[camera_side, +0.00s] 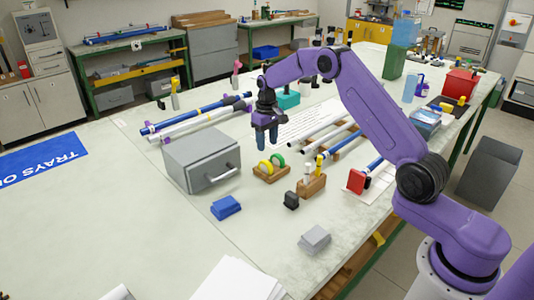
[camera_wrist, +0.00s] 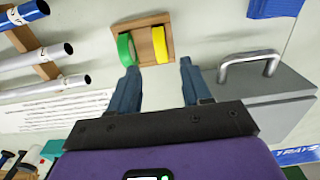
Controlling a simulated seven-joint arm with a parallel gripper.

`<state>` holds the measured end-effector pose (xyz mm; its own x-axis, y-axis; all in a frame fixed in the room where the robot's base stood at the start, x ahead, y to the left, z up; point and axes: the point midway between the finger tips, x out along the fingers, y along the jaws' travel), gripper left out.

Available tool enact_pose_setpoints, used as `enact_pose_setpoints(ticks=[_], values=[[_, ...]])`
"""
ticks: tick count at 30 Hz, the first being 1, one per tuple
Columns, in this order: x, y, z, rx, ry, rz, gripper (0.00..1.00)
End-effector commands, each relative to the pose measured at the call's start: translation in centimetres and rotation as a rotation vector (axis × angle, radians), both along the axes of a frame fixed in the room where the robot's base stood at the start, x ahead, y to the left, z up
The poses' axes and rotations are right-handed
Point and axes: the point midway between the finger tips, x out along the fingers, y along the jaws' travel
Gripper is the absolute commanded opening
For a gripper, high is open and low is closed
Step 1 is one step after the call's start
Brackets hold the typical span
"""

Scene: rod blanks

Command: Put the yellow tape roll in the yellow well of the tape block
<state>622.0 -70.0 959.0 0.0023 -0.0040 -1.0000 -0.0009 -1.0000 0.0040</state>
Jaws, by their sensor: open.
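The tape block (camera_side: 272,176) is a small brown wooden block on the table, right of the grey box; it also shows in the wrist view (camera_wrist: 144,31). The yellow tape roll (camera_side: 264,169) stands on edge in the block, and appears as a yellow band in the wrist view (camera_wrist: 160,44). A green tape roll (camera_side: 278,160) stands beside it, also seen in the wrist view (camera_wrist: 126,49). My gripper (camera_side: 267,142) is open and empty, above the block and apart from it. The well floors and any well colours are hidden.
A grey box with a handle (camera_side: 202,157) stands close left of the block. Another wooden holder (camera_side: 312,187) is to the right, with a black item (camera_side: 291,200) near it. A blue block (camera_side: 226,207) lies in front. Long tubes (camera_side: 325,138) lie behind.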

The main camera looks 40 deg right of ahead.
Motion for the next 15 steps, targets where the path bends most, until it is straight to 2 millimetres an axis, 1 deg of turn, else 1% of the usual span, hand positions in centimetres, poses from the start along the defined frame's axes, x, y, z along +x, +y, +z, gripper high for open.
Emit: enact_pose_setpoints(ticks=[1,6,13,15], values=[[0.1,0.0,0.9,0.0,-0.004,0.0,0.48],[0.0,0.0,2.5,0.0,-0.001,0.0,0.48],[0.0,0.1,3.0,0.0,0.0,0.001,0.48],[-0.1,0.5,3.2,0.0,0.0,0.011,0.48]])
